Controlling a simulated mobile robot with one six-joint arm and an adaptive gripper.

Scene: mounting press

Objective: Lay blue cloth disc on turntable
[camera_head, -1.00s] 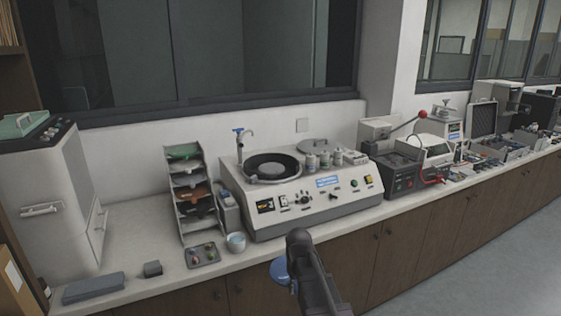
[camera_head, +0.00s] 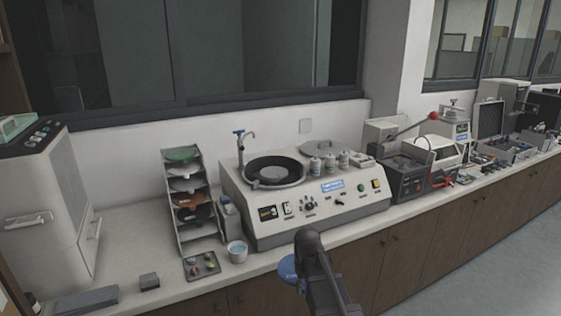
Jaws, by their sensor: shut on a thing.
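The blue cloth disc (camera_head: 289,268) is at the lower middle of the head view, partly hidden behind my arm. My gripper (camera_head: 297,279) is shut on the disc and holds it in front of the counter's front edge, below and in front of the polishing machine. The fingertips are mostly hidden by the arm. The turntable (camera_head: 270,172) is a dark round bowl with a grey plate in it, on top of the white machine (camera_head: 262,231), behind and to the left of my gripper. No cloth shows on the grey plate.
A blue-handled tap (camera_head: 240,146) rises behind the bowl. Bottles (camera_head: 330,163) and a round lid (camera_head: 315,147) are on the machine's right top. A disc rack (camera_head: 184,205), cup (camera_head: 237,251) and small tray (camera_head: 202,264) stand to its left. A press with a red-knobbed lever (camera_head: 432,117) stands right.

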